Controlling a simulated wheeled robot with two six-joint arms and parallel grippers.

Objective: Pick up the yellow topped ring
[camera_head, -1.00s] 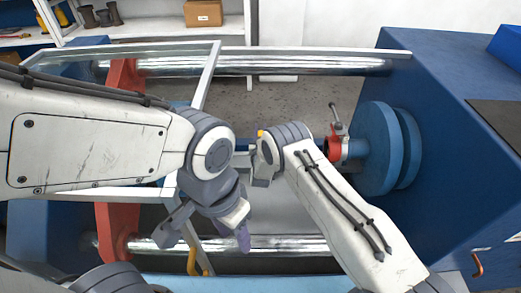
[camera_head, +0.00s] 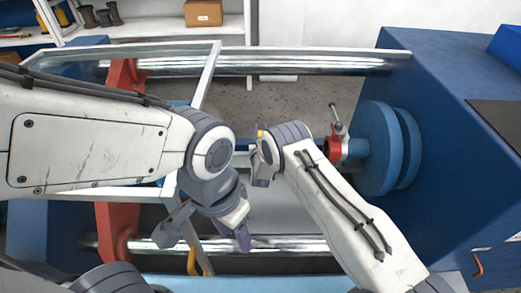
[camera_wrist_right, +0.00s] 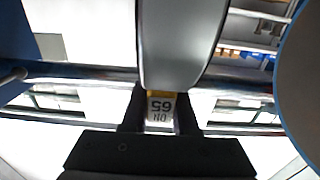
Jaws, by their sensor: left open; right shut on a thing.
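The yellow topped ring (camera_wrist_right: 160,108) is between the two dark fingers of my right gripper (camera_wrist_right: 160,115) in the right wrist view. It shows a pale face with dark upside-down marking and a yellow strip on top. My right gripper is shut on it. In the head view only a small yellow spot of the ring (camera_head: 260,133) shows beside my right gripper (camera_head: 262,165); the rest is hidden. My left gripper (camera_head: 209,235) is open and empty, lower and to the left of the right one, pointing down above the front rail.
A blue machine (camera_head: 440,100) with round blue discs (camera_head: 380,148) and a red clamp with a lever (camera_head: 335,148) stands at right. Shiny rails (camera_head: 260,65) run across. A red upright (camera_head: 118,225) stands at left. A shelf holds a cardboard box (camera_head: 203,13).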

